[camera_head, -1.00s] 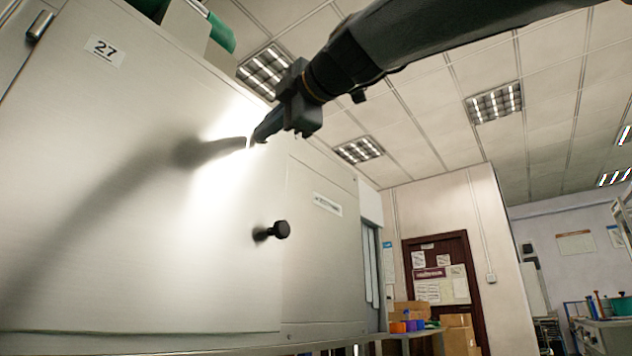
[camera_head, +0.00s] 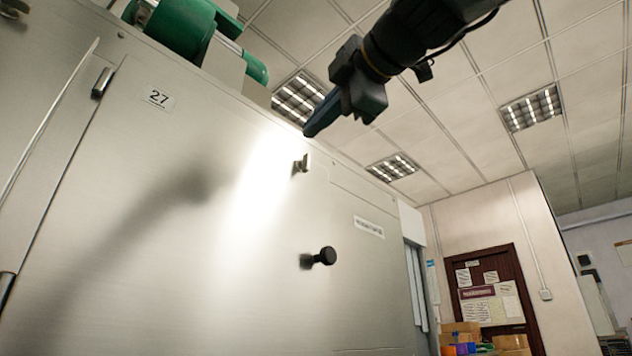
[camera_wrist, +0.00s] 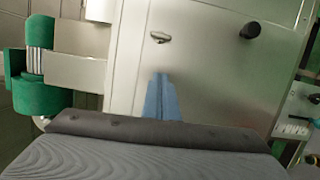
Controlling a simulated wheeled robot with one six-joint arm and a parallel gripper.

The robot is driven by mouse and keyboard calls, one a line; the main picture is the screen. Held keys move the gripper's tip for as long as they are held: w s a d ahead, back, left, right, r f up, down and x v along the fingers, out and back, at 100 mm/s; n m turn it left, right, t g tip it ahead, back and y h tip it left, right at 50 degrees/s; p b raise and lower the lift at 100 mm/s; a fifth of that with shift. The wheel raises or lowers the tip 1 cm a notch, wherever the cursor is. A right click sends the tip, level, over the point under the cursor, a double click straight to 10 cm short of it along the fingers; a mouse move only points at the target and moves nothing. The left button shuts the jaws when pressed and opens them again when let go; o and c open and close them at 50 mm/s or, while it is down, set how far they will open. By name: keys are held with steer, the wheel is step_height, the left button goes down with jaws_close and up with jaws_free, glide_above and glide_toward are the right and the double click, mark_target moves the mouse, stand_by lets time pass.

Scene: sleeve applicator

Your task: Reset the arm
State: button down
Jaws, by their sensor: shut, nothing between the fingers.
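My gripper (camera_head: 308,133) is shut and empty. In the head view it is raised near the upper edge of the metal cabinet, above and apart from a small metal latch (camera_head: 301,163). In the wrist view the shut blue fingers (camera_wrist: 161,98) point towards the cabinet front, and the latch (camera_wrist: 160,37) shows beyond their tips.
The metal cabinet door (camera_head: 120,235), labelled 27, looks closed. It has a black knob (camera_head: 326,256), also in the wrist view (camera_wrist: 250,30). Boxes (camera_head: 511,343) stand far back by a brown door (camera_head: 503,300). Space right of the cabinet is open.

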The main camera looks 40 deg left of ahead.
steer(key=shift+s+d, duration=0.15)
steer(key=shift+d, duration=0.5)
steer(key=shift+f, duration=0.1)
